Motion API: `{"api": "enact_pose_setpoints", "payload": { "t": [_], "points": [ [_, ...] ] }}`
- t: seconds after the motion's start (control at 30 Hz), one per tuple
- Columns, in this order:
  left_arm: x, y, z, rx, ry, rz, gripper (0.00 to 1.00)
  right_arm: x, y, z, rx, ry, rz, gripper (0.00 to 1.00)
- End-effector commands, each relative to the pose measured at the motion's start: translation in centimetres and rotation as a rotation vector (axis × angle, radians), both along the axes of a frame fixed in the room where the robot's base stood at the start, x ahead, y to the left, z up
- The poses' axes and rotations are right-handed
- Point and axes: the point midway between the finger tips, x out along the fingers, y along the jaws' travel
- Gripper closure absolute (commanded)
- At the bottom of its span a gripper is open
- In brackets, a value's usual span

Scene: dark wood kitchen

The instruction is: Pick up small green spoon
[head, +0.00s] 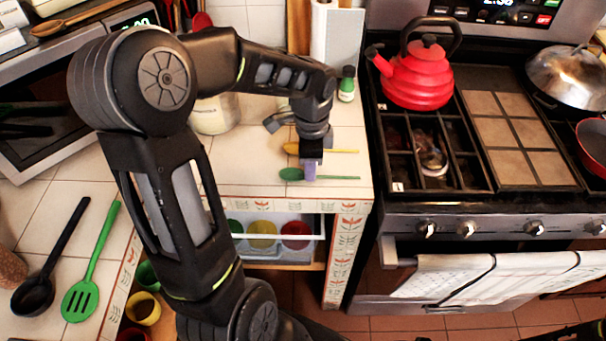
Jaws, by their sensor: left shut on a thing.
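The small green spoon (291,174) lies on the tiled counter (240,181) near its front edge, bowl to the left and thin handle to the right. My left gripper (309,176) reaches down over the spoon's handle, just right of the bowl, and is shut on it. The fingertips partly cover the handle. Whether the spoon is lifted off the tiles cannot be told. A yellow spoon (342,151) lies just behind it, partly hidden by the gripper.
A large green slotted spatula (82,299) and a black ladle (33,294) lie on the left counter. The stove with a red kettle (416,78) is to the right. Colored cups (262,236) sit on a shelf below.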

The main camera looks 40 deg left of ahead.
Motion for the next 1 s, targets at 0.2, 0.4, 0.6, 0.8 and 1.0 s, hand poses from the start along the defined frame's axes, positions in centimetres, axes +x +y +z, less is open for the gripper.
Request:
{"api": "enact_pose_setpoints", "payload": {
  "t": [0.2, 0.4, 0.6, 0.8, 1.0],
  "points": [
    [0.0, 0.0, 0.0, 0.0, 0.0, 0.0, 1.0, 0.0, 0.0, 0.0, 0.0, 0.0, 0.0, 0.37],
    [0.0, 0.0, 0.0, 0.0, 0.0, 0.0, 1.0, 0.0, 0.0, 0.0, 0.0, 0.0, 0.0, 0.37],
    [0.0, 0.0, 0.5, 0.001, -0.001, 0.0, 1.0, 0.0, 0.0, -0.1, 0.0, 0.0, 0.0, 0.37],
    [0.1, 0.0, 3.1, 0.001, -0.005, 0.001, 1.0, 0.0, 0.0, -0.3, 0.001, -0.001, 0.001, 0.37],
    [0.1, 0.0, 7.1, 0.001, -0.004, 0.0, 1.0, 0.1, 0.0, -0.6, 0.002, -0.003, 0.0, 0.37]
  ]
}}
